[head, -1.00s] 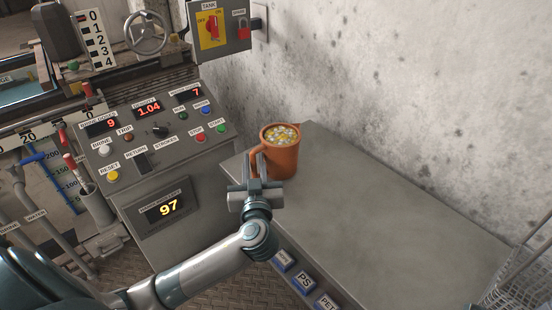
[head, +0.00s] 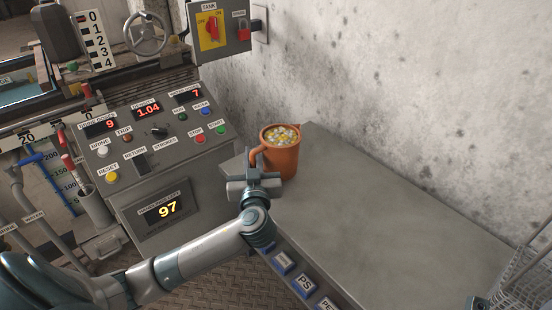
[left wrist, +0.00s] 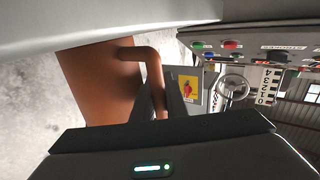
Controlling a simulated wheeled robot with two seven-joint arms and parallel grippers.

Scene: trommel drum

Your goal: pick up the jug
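The jug (head: 283,158) is orange-brown and filled with pale and yellow pieces. It stands upright on the grey bench top (head: 365,222), near its back left corner, with its handle towards the left. My left gripper (head: 261,176) is at the handle side. In the left wrist view, the jug (left wrist: 95,80) is at the left and its handle (left wrist: 155,75) passes between the two dark fingers (left wrist: 163,103). How tightly they close on it is unclear. A small dark part at the lower right edge of the head view may belong to my right gripper; no fingers show.
A control panel (head: 150,140) with displays and buttons stands left of the bench. A rough wall (head: 420,90) runs behind it. A wire basket (head: 525,280) is at the right edge. Blue labelled blocks (head: 304,284) line the bench front. The bench middle is clear.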

